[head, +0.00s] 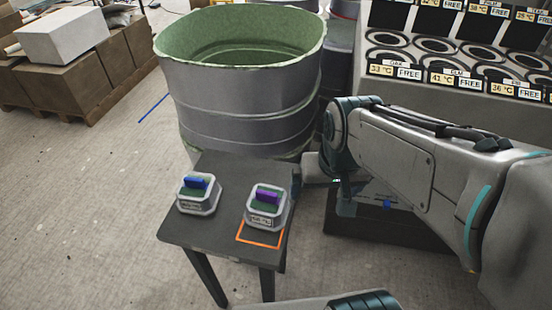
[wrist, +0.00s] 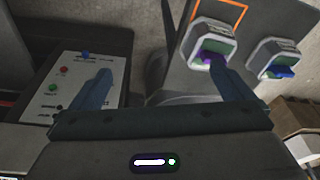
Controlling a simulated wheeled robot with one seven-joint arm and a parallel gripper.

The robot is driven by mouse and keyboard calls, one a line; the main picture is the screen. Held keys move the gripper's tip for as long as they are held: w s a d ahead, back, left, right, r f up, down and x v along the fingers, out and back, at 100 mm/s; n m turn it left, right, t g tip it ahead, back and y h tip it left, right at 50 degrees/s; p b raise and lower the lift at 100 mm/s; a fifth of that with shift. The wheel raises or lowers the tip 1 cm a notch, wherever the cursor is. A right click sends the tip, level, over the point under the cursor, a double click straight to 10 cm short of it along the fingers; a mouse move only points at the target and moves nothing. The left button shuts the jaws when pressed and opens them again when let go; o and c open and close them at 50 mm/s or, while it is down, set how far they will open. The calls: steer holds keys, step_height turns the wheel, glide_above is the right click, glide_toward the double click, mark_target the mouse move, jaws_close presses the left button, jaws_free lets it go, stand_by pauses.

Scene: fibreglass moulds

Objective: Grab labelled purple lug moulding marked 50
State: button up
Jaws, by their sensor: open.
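A purple lug moulding (head: 268,197) sits in a pale grey holder on the small dark table (head: 190,238), at the right of its top. Its holder carries a front label too small to read. It also shows in the wrist view (wrist: 211,57), just beyond the tip of the right finger. A similar blue lug moulding (head: 197,183) sits in its own holder to the left. My gripper (wrist: 168,85) is open with nothing between its fingers. In the head view it hangs right of the table, partly hidden by my arm.
An orange outline (head: 259,244) marks the table top in front of the purple moulding's holder. A large grey tub (head: 240,100) stands behind the table. A dark box with a control panel (wrist: 75,88) lies under the left finger. Shelving with temperature labels (head: 455,75) stands at right.

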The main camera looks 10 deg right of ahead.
steer(key=w+a+m+g+p, duration=0.1)
steer(key=w+a+m+p, duration=0.1)
steer(key=w+a, duration=0.35)
steer(key=m+g+p, duration=0.1)
steer(key=m+g, duration=0.1)
glide_above(267, 192)
steer(key=f, duration=0.4)
steer(key=shift+d, duration=0.2)
step_height(267, 192, down, 8)
steer(key=shift+a+f, duration=0.15)
steer(key=shift+f, duration=0.1)
steer(key=shift+s+a+f+p, duration=0.15)
steer(key=shift+f+p, duration=0.3)
steer(key=shift+f, duration=2.25)
steer(key=shift+c, duration=0.3)
steer(key=c, duration=0.8)
